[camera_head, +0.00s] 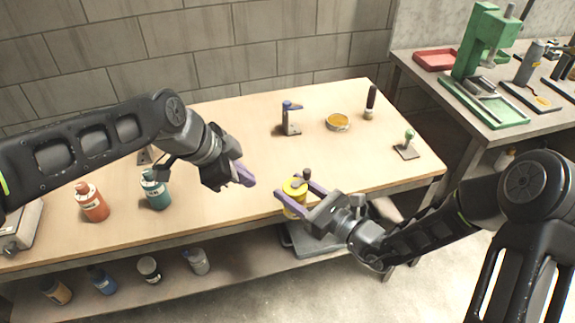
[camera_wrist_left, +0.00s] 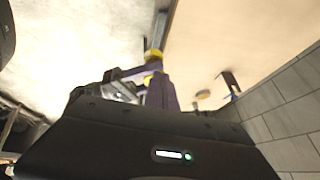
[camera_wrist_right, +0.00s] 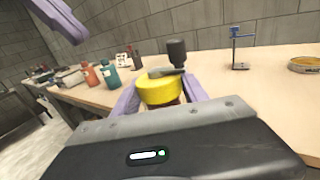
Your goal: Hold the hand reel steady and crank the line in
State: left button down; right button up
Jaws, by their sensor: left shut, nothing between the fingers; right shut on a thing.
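The yellow hand reel (camera_head: 293,193) is near the front edge of the table, with a grey crank arm and dark knob (camera_head: 306,174) on top. In the right wrist view the reel (camera_wrist_right: 160,88) sits between both purple fingers, its knob (camera_wrist_right: 177,52) standing up. My right gripper (camera_head: 296,189) is shut on the reel, hiding its lower part. My left gripper (camera_head: 246,176) is shut and empty, to the left of the reel and apart from it. In the left wrist view the reel (camera_wrist_left: 153,55) shows beyond the purple fingers.
An orange bottle (camera_head: 92,202) and a teal bottle (camera_head: 155,190) stand on the left. A blue-topped stand (camera_head: 291,118), a yellow round tin (camera_head: 338,122), a dark-handled tool (camera_head: 370,103) and a green-knobbed stamp (camera_head: 407,146) stand behind and right. The table middle is clear.

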pick_arm(q)
jog(key=w+r+n+g+h, duration=0.2)
jog(key=w+r+n, duration=0.1)
jog(key=w+n, duration=0.5)
jog(key=shift+a+r, duration=0.2)
jog(key=shift+r, duration=0.2)
jog(key=shift+w, duration=0.1)
jog(key=shift+s+d+f, duration=0.1)
jog(key=shift+d+f, duration=1.2)
jog(key=shift+d, duration=0.3)
jog(key=shift+s+d+f, duration=0.1)
jog(key=shift+d+f, duration=1.25)
jog(key=shift+d, duration=0.2)
jog(key=shift+d+f, duration=1.3)
jog(key=shift+d, duration=0.3)
